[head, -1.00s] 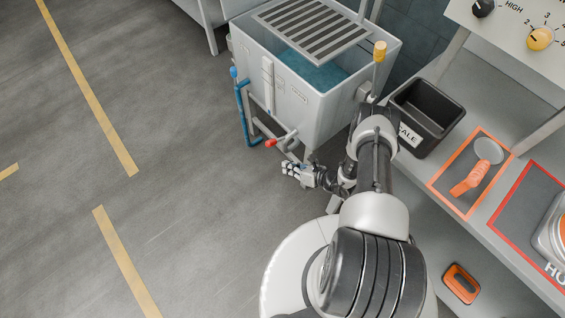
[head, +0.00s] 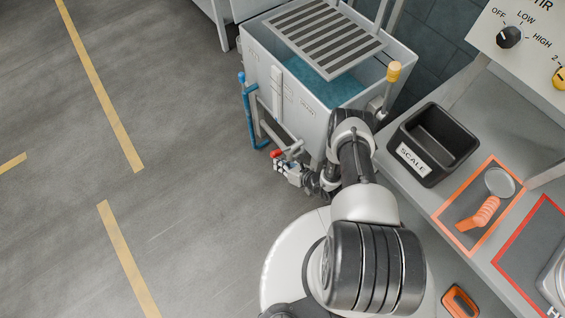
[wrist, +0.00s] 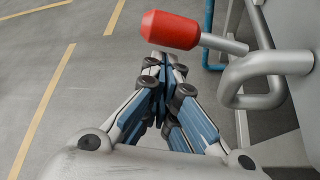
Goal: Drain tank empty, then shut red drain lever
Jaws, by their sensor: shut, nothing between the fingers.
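The grey tank (head: 300,112) stands at the top centre of the head view with blue-green water (head: 325,88) in it. The red drain lever (head: 277,153) shows low on its front. In the wrist view the lever's red grip (wrist: 171,30) points left on a metal rod, beside a bent grey pipe (wrist: 262,75). My gripper (wrist: 163,68) is shut and empty. In the wrist view its fingertips appear just below the red grip; I cannot tell whether they touch it. In the head view my gripper (head: 280,166) is right by the lever.
A blue pipe (head: 247,110) runs down the tank's left side, and a yellow-topped valve (head: 393,73) stands at its right corner. A slatted grate (head: 325,35) covers part of the tank. A black SCALE bin (head: 432,140) sits on the bench at right. Floor at left is clear.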

